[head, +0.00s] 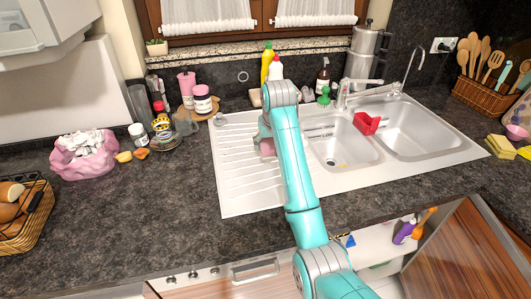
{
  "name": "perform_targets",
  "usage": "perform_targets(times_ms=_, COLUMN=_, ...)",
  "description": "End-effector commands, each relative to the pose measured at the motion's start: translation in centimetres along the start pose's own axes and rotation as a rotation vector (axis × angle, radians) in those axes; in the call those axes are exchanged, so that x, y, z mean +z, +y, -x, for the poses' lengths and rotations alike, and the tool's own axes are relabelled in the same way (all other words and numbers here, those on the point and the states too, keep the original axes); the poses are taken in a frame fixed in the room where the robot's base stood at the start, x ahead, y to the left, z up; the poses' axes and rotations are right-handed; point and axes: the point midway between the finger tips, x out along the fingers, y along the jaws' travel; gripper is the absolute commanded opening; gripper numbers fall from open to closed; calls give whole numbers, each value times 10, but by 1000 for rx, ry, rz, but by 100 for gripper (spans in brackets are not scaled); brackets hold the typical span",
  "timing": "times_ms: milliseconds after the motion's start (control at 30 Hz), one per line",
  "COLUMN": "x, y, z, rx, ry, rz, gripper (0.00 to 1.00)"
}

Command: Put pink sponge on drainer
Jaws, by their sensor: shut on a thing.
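The pink sponge (267,147) shows as a small pale pink patch beside my arm, over the right part of the drainer. The drainer (238,183) is the ribbed white board on the left of the sink unit. My gripper (264,140) is mostly hidden behind my turquoise arm and is shut on the sponge. The arm also hides part of the sponge and drainer, so I cannot tell whether the sponge touches the board.
Two sink basins (408,131) lie right of the drainer, with a red holder (366,123) on their divider. Bottles (267,62) and a tap (343,94) stand behind. A pink bag (83,155) is at left. The drainer's left and front are clear.

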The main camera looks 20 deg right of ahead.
Motion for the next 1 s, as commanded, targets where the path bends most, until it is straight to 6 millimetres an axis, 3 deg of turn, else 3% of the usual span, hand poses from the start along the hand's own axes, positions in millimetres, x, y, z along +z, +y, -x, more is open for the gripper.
perform_targets(times_ms=533, x=22, y=0, z=-54, rx=0, ry=0, rz=0, gripper=31)
perform_targets(times_ms=933, x=24, y=0, z=-59, rx=0, ry=1, rz=0, gripper=31)
perform_targets(times_ms=967, x=24, y=0, z=-59, rx=0, ry=1, rz=0, gripper=68)
perform_targets(times_ms=1000, x=24, y=0, z=-59, rx=0, ry=1, rz=0, gripper=78)
